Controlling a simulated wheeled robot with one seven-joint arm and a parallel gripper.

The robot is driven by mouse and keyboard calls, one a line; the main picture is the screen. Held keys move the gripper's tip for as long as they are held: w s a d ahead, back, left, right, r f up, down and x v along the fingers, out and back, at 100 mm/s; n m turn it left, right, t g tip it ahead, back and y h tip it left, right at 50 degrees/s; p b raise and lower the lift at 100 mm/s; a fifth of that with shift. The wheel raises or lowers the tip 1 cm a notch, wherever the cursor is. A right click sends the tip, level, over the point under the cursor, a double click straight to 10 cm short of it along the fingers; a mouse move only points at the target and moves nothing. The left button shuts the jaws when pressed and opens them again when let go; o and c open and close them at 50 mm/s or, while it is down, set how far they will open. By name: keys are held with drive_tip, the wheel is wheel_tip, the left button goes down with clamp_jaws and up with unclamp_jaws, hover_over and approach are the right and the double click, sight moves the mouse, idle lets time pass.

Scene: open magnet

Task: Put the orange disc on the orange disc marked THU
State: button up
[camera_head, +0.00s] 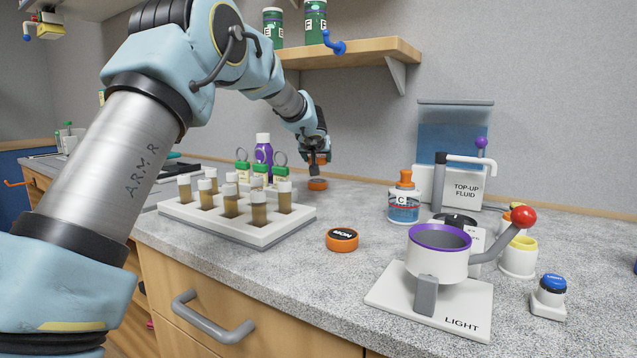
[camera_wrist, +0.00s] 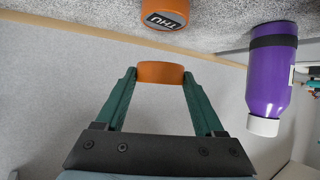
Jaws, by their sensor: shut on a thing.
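My gripper (camera_head: 318,160) is at the back of the counter, behind the rack of vials. In the wrist view my gripper (camera_wrist: 160,80) has its two green fingers shut on a plain orange disc (camera_wrist: 160,72), held at the fingertips. The orange disc marked THU (camera_wrist: 166,16) lies on the counter in the wrist view, with a visible gap to the held disc. In the head view the THU disc (camera_head: 318,185) lies just below my gripper; its label cannot be read there.
A purple bottle with a white cap (camera_wrist: 270,75) stands close beside my gripper. The vial rack (camera_head: 285,228) lies in front. An orange disc marked MON (camera_head: 342,240) lies nearer on the counter. A bottle marked C (camera_head: 404,205) stands right. A shelf (camera_head: 350,52) is above.

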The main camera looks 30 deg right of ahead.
sight(317, 183)
drive_tip(key=shift+f+b, duration=1)
drive_tip(key=shift+f, duration=1.45)
drive_tip(key=shift+f, duration=0.2)
drive_tip(key=o, duration=1.4)
drive_tip(key=shift+r, duration=0.15)
drive_tip(key=shift+r, duration=0.15)
drive_tip(key=b+v, duration=0.3)
drive_tip(key=v, duration=0.9)
